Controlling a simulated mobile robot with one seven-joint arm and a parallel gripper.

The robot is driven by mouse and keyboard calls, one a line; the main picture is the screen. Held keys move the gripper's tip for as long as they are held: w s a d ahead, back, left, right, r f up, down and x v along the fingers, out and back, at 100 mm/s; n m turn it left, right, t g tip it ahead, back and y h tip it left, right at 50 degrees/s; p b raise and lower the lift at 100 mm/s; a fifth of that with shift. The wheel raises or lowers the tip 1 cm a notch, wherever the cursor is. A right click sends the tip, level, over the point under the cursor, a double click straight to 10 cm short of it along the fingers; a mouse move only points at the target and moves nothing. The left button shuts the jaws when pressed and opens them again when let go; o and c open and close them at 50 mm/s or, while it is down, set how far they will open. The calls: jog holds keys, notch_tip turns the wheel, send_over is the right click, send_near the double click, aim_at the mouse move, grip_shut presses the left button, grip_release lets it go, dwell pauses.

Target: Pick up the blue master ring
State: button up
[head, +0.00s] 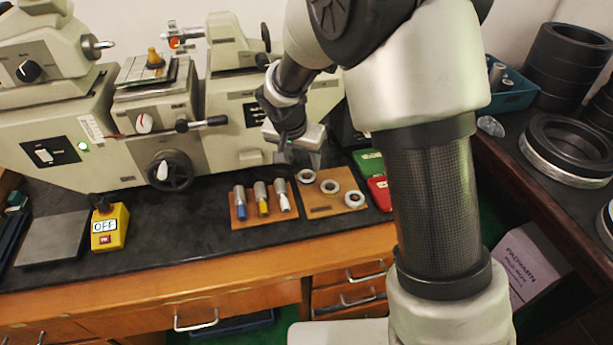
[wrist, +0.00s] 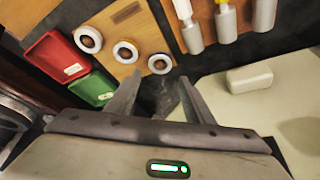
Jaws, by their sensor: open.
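Three pale metal rings lie in a row on a tan board (head: 322,210). The ring nearest the plug gauges (head: 299,177) is also closest to my gripper in the wrist view (wrist: 169,65). The middle ring (head: 323,187) and the far ring (head: 347,199) also show in the wrist view, as the middle ring (wrist: 117,51) and far ring (wrist: 80,38). My gripper (head: 301,157) is open and empty at the board's back edge. Its spread fingers (wrist: 160,92) point towards the nearest ring.
Blue, yellow and white plug gauges (head: 262,193) lie on a second board left of the rings. A green case (head: 368,162) and red case (head: 380,192) are at the right. The cream machine (head: 230,115) stands close behind. A yellow switch box (head: 109,228) sits further left.

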aim_at(307, 174)
jog(key=shift+s+x, duration=0.1)
jog(key=shift+x, duration=1.7)
jog(key=shift+s+x, duration=0.15)
jog(key=shift+x, duration=1.65)
jog(key=shift+a+f, duration=0.1)
jog(key=shift+c, duration=0.5)
jog(key=c, duration=0.8)
jog(key=shift+r, duration=0.2)
